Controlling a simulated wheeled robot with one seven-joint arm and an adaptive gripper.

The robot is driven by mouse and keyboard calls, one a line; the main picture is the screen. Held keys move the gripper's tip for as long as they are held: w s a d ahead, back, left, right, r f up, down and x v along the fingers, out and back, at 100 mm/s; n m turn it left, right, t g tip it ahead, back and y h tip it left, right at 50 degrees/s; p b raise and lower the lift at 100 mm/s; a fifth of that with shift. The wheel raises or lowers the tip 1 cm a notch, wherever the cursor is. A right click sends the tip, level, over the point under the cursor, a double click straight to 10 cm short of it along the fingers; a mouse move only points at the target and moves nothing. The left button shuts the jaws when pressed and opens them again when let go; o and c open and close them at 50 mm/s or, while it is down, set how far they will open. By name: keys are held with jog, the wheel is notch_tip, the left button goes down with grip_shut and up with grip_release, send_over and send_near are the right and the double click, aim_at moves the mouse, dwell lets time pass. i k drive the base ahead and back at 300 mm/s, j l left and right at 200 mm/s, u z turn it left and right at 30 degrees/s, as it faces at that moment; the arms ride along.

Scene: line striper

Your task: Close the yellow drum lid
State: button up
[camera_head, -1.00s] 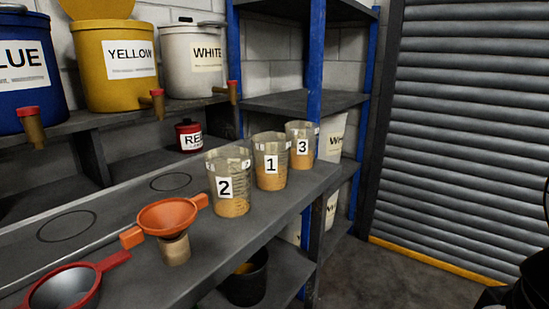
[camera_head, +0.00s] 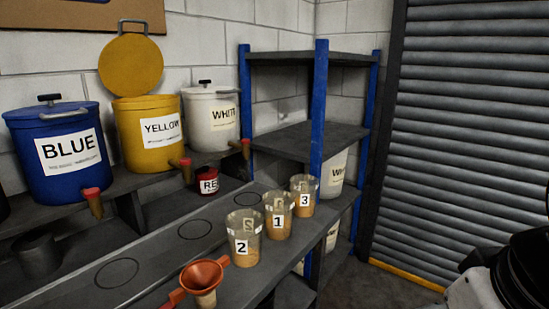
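The yellow drum (camera_head: 147,133) stands on the raised back shelf, between the blue drum and the white drum. Its front label reads YELLOW. Its round yellow lid (camera_head: 131,66) stands up open behind the rim, tilted nearly upright, with a grey handle at its top edge. A tap with a red top sits low on the drum's right side. Part of my arm, black and pale grey, shows at the lower right corner. My gripper's fingers are not in view.
The blue drum (camera_head: 63,150) and white drum (camera_head: 211,116) have their lids on. Beakers marked 2 (camera_head: 244,240), 1 (camera_head: 278,216) and 3 (camera_head: 303,196) stand on the front bench beside an orange funnel (camera_head: 202,275). A blue-post rack (camera_head: 317,110) stands right of the drums.

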aim_at(130, 65)
jog(key=u, duration=0.5)
jog(key=i+l+u, duration=0.15)
jog(key=u, duration=0.3)
jog(key=i+l+u, duration=0.1)
jog(key=l+u, duration=0.3)
jog(key=i+l+u, duration=0.1)
jog(key=u, duration=0.35)
jog(key=l, duration=0.1)
